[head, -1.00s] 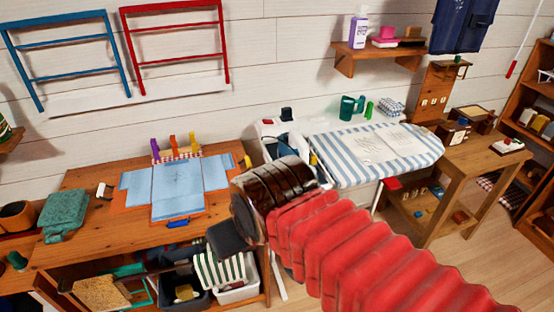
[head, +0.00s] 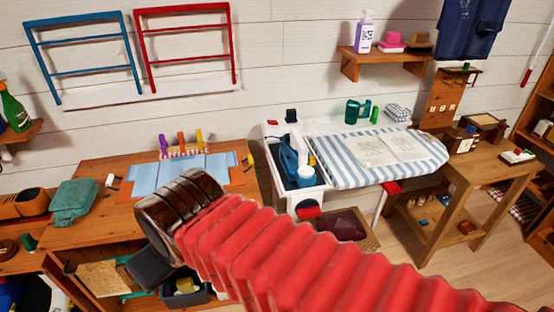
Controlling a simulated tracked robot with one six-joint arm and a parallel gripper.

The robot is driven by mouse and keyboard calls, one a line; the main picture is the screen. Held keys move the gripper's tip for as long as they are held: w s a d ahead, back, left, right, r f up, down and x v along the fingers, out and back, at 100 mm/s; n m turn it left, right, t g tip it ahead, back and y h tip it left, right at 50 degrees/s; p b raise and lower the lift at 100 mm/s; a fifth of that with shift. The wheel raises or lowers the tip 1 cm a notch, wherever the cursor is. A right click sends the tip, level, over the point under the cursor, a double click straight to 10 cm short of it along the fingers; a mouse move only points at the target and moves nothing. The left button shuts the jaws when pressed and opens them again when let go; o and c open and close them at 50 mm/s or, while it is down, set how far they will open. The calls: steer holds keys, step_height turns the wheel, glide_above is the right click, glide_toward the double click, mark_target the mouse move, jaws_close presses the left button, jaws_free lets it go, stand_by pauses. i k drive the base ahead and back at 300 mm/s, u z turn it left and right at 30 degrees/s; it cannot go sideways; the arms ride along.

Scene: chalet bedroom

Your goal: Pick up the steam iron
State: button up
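A blue and white object that looks like the steam iron (head: 289,160) stands in the white, open-topped holder (head: 312,197) at the left end of the striped ironing board (head: 375,172). Its upper part shows, and the holder's wall hides its lower part. My arm, with a red ribbed sleeve, reaches from the lower right toward the lower left. The dark end of my gripper (head: 150,271) is in front of the wooden table, left of and apart from the iron. Its fingertips cannot be made out, so its opening is unclear.
A wooden table (head: 75,232) at left bears a folded blue cloth (head: 160,175) and a green cloth bundle (head: 75,201). A green object (head: 357,110) stands behind the board. A wooden side table (head: 500,170) is at right. A wall shelf (head: 375,62) hangs above.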

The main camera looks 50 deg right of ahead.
mark_target(304, 174)
steer(key=u, duration=1.65)
steer(key=k, duration=1.25)
steer(key=z, duration=1.75)
